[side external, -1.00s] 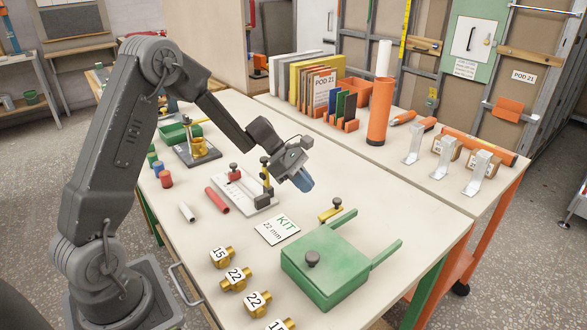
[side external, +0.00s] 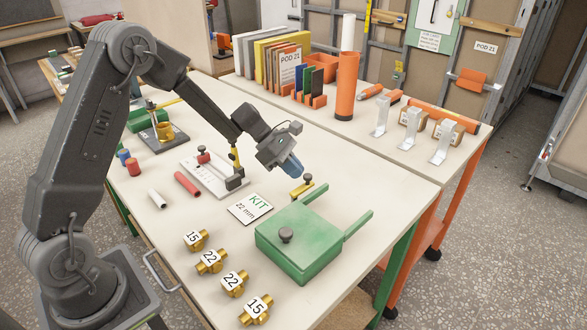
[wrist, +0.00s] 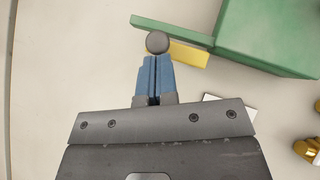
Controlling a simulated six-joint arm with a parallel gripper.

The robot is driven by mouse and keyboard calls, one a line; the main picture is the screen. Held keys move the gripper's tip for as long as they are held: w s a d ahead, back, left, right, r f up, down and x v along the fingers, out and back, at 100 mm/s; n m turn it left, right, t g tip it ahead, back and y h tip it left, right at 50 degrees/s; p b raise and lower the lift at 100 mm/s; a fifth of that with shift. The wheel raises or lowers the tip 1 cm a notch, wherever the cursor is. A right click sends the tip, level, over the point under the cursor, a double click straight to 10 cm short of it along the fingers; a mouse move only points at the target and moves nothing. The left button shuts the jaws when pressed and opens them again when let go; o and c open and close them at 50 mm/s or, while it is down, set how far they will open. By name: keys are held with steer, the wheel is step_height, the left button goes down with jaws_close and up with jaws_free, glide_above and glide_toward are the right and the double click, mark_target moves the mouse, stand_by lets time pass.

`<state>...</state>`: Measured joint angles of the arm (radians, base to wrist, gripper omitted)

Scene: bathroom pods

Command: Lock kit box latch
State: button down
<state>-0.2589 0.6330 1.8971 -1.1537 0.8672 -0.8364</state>
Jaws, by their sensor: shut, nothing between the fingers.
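The green kit box (side external: 300,248) stands closed on the bench, with a dark knob (side external: 286,236) on its lid and two green bars sticking out at the back. The yellow latch (side external: 301,190) lies by the box's far left side and carries a dark round knob (side external: 308,179). In the wrist view, the latch (wrist: 190,55) is partly hidden beneath a green bar, and its knob (wrist: 157,43) is just beyond my fingertips. My gripper (side external: 298,173) has blue fingers pressed together, empty, beside the latch knob; I cannot tell if they touch it. The fingers also show in the wrist view (wrist: 154,58).
A white KIT 22 mm card (side external: 250,208) lies left of the box. Several brass fittings (side external: 211,262) stand along the front. A white plate fixture (side external: 213,177) is left of my gripper. Bare bench lies right of the latch.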

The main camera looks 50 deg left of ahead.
mark_target(311, 177)
steer(key=shift+w+d+m+g, duration=0.2)
steer(key=shift+m+g, duration=0.1)
steer(key=shift+m, duration=0.2)
steer(key=m+g, duration=0.1)
steer(key=d+m+g, duration=0.1)
steer(key=m, duration=0.1)
steer(key=w+m+g, duration=0.1)
steer(key=shift+d+h, duration=0.2)
steer(key=shift+h, duration=0.2)
steer(key=m+g, duration=0.1)
steer(key=d+m+g, duration=0.1)
steer(key=m+g, duration=0.1)
steer(key=m, duration=0.1)
steer(key=shift+d+y, duration=0.25)
steer(key=shift+y, duration=0.05)
steer(key=m+g, duration=0.1)
steer(key=d+m+g+y, duration=0.1)
steer(key=shift+m, duration=0.3)
steer(key=shift+d+m, duration=0.2)
steer(key=shift+m, duration=0.1)
steer(key=shift+s+d, duration=0.5)
steer(key=shift+d, duration=0.3)
steer(key=shift+s+d, duration=0.2)
